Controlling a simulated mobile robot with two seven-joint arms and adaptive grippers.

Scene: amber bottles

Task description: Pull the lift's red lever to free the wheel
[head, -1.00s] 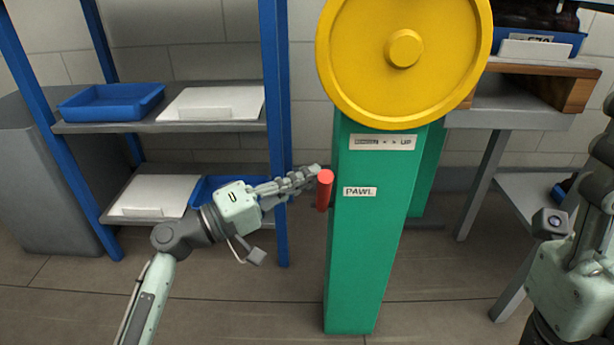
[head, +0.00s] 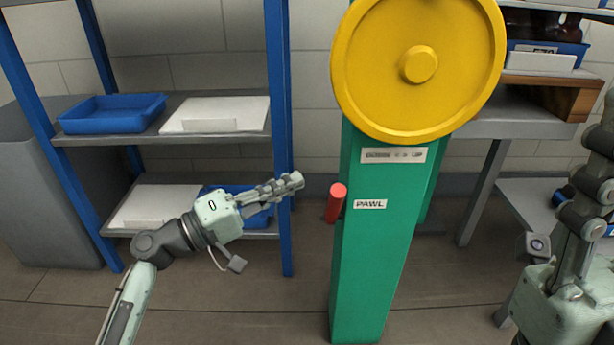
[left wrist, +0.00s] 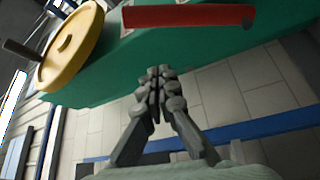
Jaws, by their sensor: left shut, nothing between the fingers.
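The red lever (head: 336,203) sticks out from the left side of the green lift column (head: 378,260), beside the white PAWL label (head: 370,204). It is slightly tilted. In the left wrist view the lever (left wrist: 185,15) lies across the top, ahead of the fingers. The yellow wheel (head: 418,65) is at the top of the column and also shows in the left wrist view (left wrist: 72,45). My left gripper (head: 298,180) is shut and empty, left of the lever with a gap between them. My right arm is at the right edge; its fingers cannot be made out.
A blue-posted shelf stands at the left, with blue trays (head: 112,113) and white boards (head: 215,114). A grey bench with a wooden stand (head: 550,95) is at the right. Floor in front of the column is clear.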

